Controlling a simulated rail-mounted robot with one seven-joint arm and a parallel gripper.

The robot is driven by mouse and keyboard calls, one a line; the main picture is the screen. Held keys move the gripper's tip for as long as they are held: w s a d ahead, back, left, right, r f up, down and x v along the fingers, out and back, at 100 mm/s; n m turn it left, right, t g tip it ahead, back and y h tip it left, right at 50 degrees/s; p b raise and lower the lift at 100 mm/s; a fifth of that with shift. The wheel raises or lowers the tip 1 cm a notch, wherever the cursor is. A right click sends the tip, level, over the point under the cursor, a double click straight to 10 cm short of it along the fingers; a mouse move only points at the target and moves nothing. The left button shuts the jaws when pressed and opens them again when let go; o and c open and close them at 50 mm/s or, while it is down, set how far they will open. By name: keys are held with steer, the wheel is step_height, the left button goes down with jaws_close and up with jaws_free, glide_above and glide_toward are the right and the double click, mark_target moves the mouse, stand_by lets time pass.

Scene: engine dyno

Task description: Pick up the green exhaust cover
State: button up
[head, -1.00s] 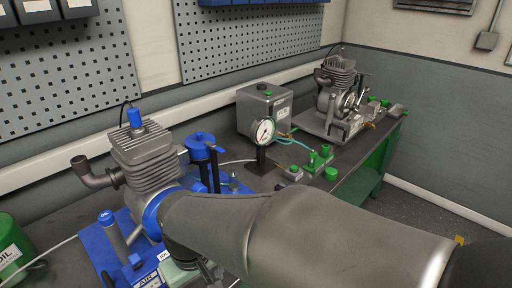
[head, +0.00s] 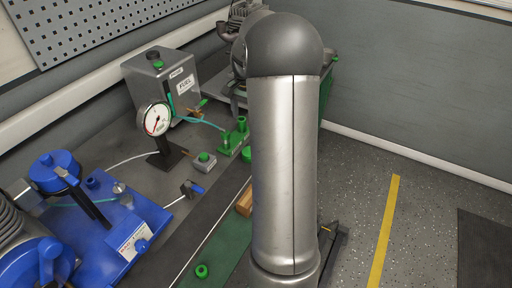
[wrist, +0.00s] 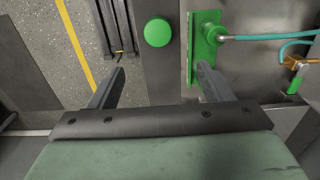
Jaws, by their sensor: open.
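A round green cap (wrist: 158,32), which looks like the exhaust cover, lies on the dark bench top in the wrist view. My gripper (wrist: 160,68) is open and empty, and the cap lies ahead of the gap between its two fingers, apart from both. In the head view a green cap (head: 247,155) shows only in part at the left edge of my arm, which hides my gripper there.
A green valve block (wrist: 206,45) with a teal hose stands close to the right finger. In the head view are a pressure gauge (head: 157,118), a fuel tank (head: 160,85) and a blue engine stand (head: 125,225). Open floor (head: 355,190) lies right of the bench.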

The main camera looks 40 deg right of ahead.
step_height(320, 180, down, 10)
steer(key=shift+a+f+p, duration=0.15)
steer(key=shift+f+p, duration=0.1)
steer(key=shift+p, duration=0.4)
steer(key=shift+s+f+p, duration=0.2)
steer(key=shift+f+p, duration=0.5)
steer(key=shift+f, duration=2)
steer(key=c, duration=1)
